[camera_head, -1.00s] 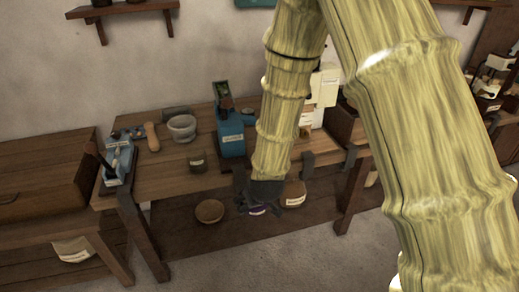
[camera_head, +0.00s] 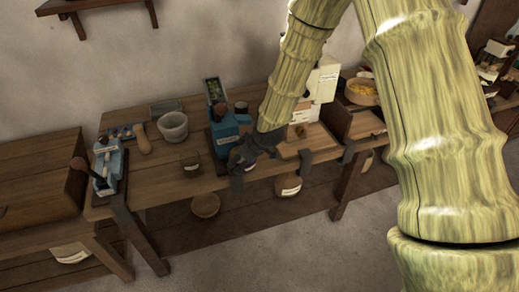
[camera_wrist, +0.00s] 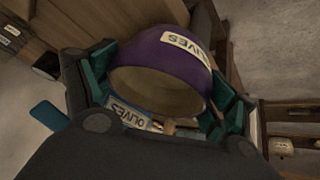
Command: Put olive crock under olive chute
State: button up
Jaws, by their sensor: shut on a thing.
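The olive crock (camera_wrist: 150,60) is a purple bowl-like pot with a white label reading OLIVES. In the wrist view it sits between the dark and teal fingers of my gripper (camera_wrist: 162,88), which is shut on it. In the head view my gripper (camera_head: 250,155) is at the front edge of the bench, just right of the blue olive dispenser (camera_head: 222,132), and mostly hides the crock. The dispenser has green olives in its top hopper (camera_head: 214,90). The chute's outlet is hidden.
On the bench (camera_head: 150,188) stand a grey mortar (camera_head: 173,127) and a small dark jar (camera_head: 191,165) left of the dispenser. A wooden board (camera_head: 310,141) lies right of my gripper. A round wooden bowl (camera_head: 205,205) and a labelled pot (camera_head: 288,185) are on the lower shelf.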

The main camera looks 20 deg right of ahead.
jog(key=w+d, duration=0.1)
jog(key=d, duration=0.1)
jog(key=w+d+p, duration=0.1)
jog(key=w+d, duration=0.1)
jog(key=w+d+p, duration=0.1)
jog(key=w+d, duration=0.1)
jog(key=d, duration=0.1)
jog(key=shift+w+f, duration=0.2)
jog(key=shift+f, duration=0.05)
jog(key=shift+d+f+p, duration=0.2)
jog(key=shift+f+p, duration=0.05)
jog(key=shift+p, duration=0.2)
jog(key=shift+w+f+p, duration=0.1)
jog(key=shift+f+p, duration=0.55)
jog(key=shift+f, duration=0.95)
jog(key=shift+f, duration=0.15)
jog(key=o, duration=1.1)
jog(key=shift+r, duration=0.2)
